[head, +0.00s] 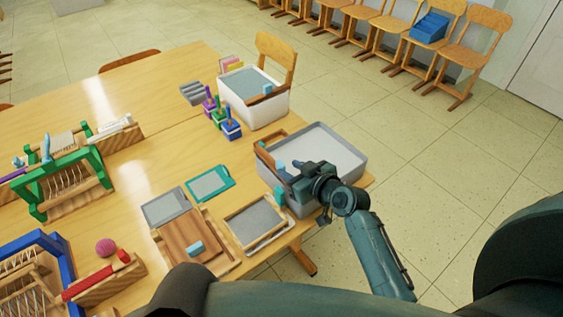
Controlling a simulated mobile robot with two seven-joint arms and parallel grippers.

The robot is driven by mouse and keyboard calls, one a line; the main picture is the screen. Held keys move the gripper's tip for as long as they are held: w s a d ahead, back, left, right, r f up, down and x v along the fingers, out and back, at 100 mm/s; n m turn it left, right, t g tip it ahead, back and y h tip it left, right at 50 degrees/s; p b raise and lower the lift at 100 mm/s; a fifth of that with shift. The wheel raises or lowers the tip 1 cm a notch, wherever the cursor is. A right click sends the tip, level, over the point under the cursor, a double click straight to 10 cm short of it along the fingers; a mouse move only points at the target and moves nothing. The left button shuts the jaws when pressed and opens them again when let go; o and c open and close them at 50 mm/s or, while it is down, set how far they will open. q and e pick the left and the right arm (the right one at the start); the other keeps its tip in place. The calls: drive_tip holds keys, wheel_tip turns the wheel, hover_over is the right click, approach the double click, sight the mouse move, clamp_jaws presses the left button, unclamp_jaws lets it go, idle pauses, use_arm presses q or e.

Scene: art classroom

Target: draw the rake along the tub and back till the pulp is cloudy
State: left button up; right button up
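The grey tub (354,176) stands on the right end of the table, with a pale, smooth surface of pulp (332,141) inside. My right gripper (291,175) reaches in from the right over the tub's near left part. A brown wooden piece (268,164) and small light blue parts show beside the gripper at the tub's left side; they may belong to the rake, but the gripper covers too much to be sure. Whether its fingers are closed on anything is hidden. My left gripper is not in view.
A second white tub (270,109) stands farther back. Framed screens (252,222) and a wooden board (186,238) lie left of the grey tub. Green (99,166) and blue looms fill the left. Floor is clear at right.

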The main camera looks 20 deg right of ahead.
sight(283, 165)
drive_tip(key=shift+x, duration=2.7)
drive_tip(key=shift+c, duration=0.3)
clamp_jaws()
